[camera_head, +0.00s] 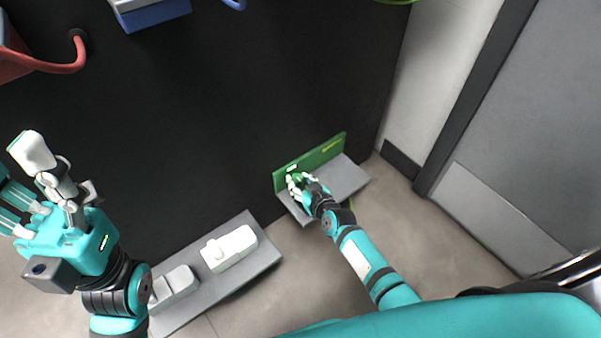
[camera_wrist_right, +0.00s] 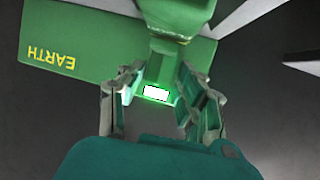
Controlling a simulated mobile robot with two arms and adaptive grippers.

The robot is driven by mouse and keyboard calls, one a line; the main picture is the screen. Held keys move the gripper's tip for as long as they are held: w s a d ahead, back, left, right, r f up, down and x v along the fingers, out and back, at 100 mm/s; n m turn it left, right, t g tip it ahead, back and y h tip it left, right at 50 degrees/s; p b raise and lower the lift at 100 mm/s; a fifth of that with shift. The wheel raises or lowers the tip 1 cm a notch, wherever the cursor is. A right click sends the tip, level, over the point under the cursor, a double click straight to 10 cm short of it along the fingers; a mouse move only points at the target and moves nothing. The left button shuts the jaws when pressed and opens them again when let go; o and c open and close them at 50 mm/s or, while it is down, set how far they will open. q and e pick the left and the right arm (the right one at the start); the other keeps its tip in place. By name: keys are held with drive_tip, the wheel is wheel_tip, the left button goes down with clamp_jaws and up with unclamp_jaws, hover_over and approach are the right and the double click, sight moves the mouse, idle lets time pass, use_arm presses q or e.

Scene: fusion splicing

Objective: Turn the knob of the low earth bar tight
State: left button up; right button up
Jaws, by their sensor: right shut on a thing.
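The low earth bar is a green panel (camera_head: 325,154) standing low against the black wall. It has a yellow mark, and the right wrist view shows the green panel (camera_wrist_right: 95,48) with the word EARTH upside down. My right gripper (camera_head: 299,184) is at its left part, with its fingers closed around the green knob (camera_head: 297,178). In the right wrist view, the green knob (camera_wrist_right: 168,50) shows between and beyond the fingers of my right gripper (camera_wrist_right: 165,88), partly hidden. A bright white patch lies between the fingertips. My left gripper (camera_head: 45,190) is raised at the left, away from the bar.
A grey ledge (camera_head: 345,178) lies in front of the bar. A longer grey ledge (camera_head: 260,264) holds white blocks (camera_head: 229,249) at lower left. A red cable (camera_head: 55,67) and a blue block (camera_head: 150,13) are higher up. A grey door (camera_head: 530,130) stands at right.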

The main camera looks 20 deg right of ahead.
drive_tip(key=shift+m+h+p, duration=0.3)
drive_tip(key=shift+h+p, duration=0.05)
drive_tip(key=shift+h, duration=0.05)
drive_tip(key=o, duration=1.1)
drive_tip(key=shift+o, duration=0.2)
drive_tip(key=v, duration=1.2)
